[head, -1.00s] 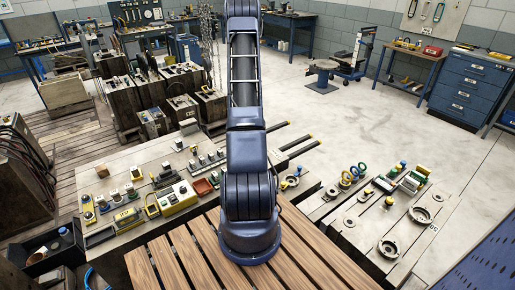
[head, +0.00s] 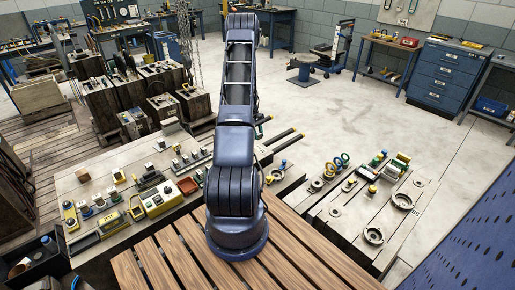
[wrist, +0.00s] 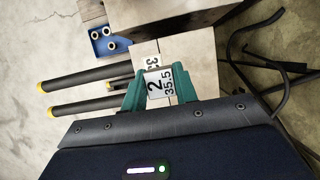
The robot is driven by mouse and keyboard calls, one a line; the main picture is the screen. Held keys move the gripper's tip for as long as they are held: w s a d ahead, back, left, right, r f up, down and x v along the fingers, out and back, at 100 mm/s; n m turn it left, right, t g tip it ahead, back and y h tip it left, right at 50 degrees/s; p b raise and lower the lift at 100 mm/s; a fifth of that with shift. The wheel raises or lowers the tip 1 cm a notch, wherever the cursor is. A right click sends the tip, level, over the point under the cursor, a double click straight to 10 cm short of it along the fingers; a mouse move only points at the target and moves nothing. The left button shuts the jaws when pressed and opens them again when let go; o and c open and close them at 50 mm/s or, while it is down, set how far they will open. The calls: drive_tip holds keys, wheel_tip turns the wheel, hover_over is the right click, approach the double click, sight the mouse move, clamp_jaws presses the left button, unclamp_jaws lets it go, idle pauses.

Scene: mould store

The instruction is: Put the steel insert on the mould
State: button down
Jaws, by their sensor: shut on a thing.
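My gripper (wrist: 161,86) has teal fingers and is shut on a small pale block marked "2 35.5" (wrist: 159,84), which I take to be the steel insert. In the wrist view the block sits between the fingertips, its marked face towards the camera. Just past it is a pale, flat-faced block (wrist: 196,52) with a second, partly hidden label; I cannot tell whether this is the mould or whether the insert touches it. In the head view my arm hides the gripper and the insert.
Black bars with yellow tips (wrist: 75,81) lie left of the gripper in the wrist view. A blue holed block (wrist: 103,40) is beyond them. Black cables curve at right. In the head view, benches carry a yellow box (head: 160,199) and rings (head: 402,201); open floor (head: 330,110) lies behind.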

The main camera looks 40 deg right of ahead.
sight(260, 153)
wheel_tip(260, 153, down, 10)
drive_tip(key=shift+r, duration=0.15)
idle(0.4)
drive_tip(key=c, duration=1.1)
unclamp_jaws()
